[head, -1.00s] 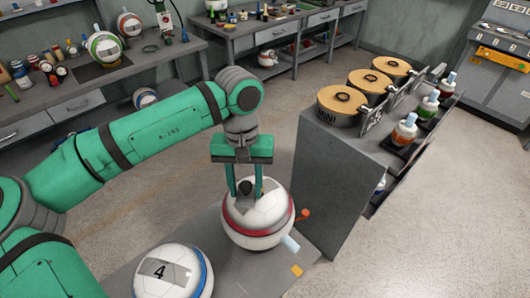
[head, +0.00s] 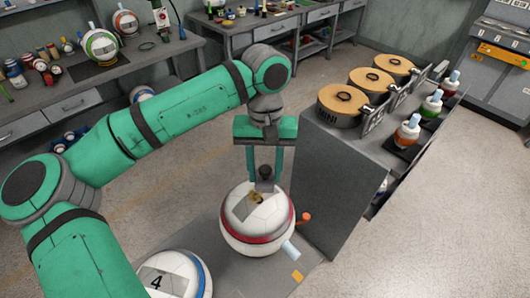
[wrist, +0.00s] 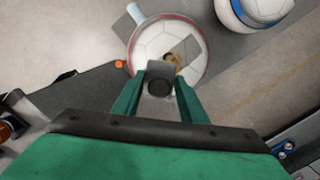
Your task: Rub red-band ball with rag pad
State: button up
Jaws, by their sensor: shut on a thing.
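The red-band ball (head: 257,232) is white with a red stripe and sits on the grey bench. On its upper face are a grey patch (head: 243,207) and a small brownish mark (head: 257,198); the mark also shows in the wrist view (wrist: 173,58). My gripper (head: 265,178) is over the far upper side of the ball, shut on the dark rag pad (head: 265,186). The wrist view shows the pad's grey block and round black knob (wrist: 159,86) between the fingers. I cannot tell whether the pad touches the ball.
A blue-band ball (head: 172,275) marked 4 sits at the front left. A light-blue piece (head: 291,250), an orange knob (head: 304,218) and an orange tag (head: 297,275) are right of the red-band ball. A tall grey cabinet (head: 335,195) with lidded pots stands close on the right.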

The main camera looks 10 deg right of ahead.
jog(key=shift+s+a+r, duration=0.1)
jog(key=shift+a+r, duration=0.05)
jog(key=shift+r, duration=0.3)
jog(key=shift+s+d+r, duration=0.1)
jog(key=shift+d+r, duration=0.1)
jog(key=shift+r, duration=0.55)
jog(key=shift+d+r, duration=0.15)
jog(key=shift+r, duration=0.6)
jog(key=shift+a+r, duration=0.15)
jog(key=shift+r, duration=0.7)
